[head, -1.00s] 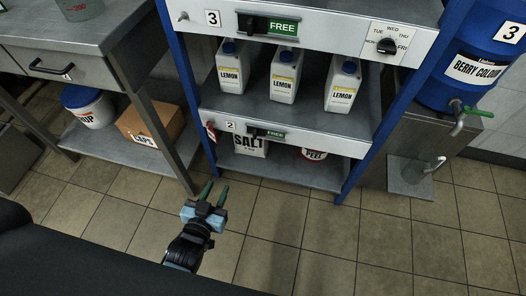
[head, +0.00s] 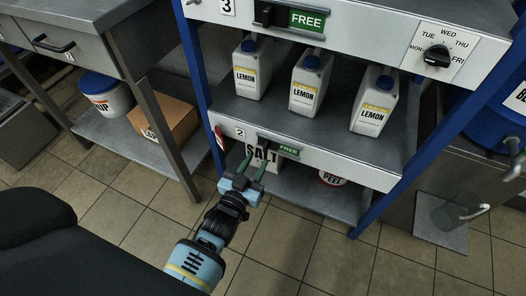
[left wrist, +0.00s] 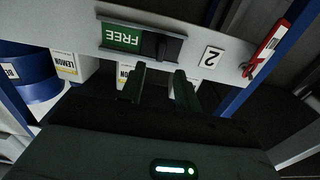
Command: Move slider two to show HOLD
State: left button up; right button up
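Slider two is a dark knob in a dark track (head: 265,142) on the lower shelf's front rail, next to the "2" label (head: 240,133). The green plate beside it reads FREE (head: 289,150). In the left wrist view the picture is upside down; the knob (left wrist: 160,46) sits at the end next to the "2" label, with FREE (left wrist: 122,38) uncovered. My left gripper (head: 253,164) is open and empty, just in front of the rail and a little below the slider. In the left wrist view its fingertips (left wrist: 160,76) line up with the knob, seemingly short of it.
Slider three (head: 268,15) above also shows FREE, beside a day dial (head: 437,56). Lemon bottles (head: 307,85) stand on the shelf above rail two. A salt container (head: 262,158) and a peel tub (head: 332,178) stand below.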

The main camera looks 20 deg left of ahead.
aim_at(264, 148)
pick_arm(q)
jog(key=shift+w+d+b, duration=0.1)
jog(key=shift+w+b, duration=0.6)
jog(key=shift+w, duration=1.95)
jog(key=shift+c, duration=0.4)
grip_shut()
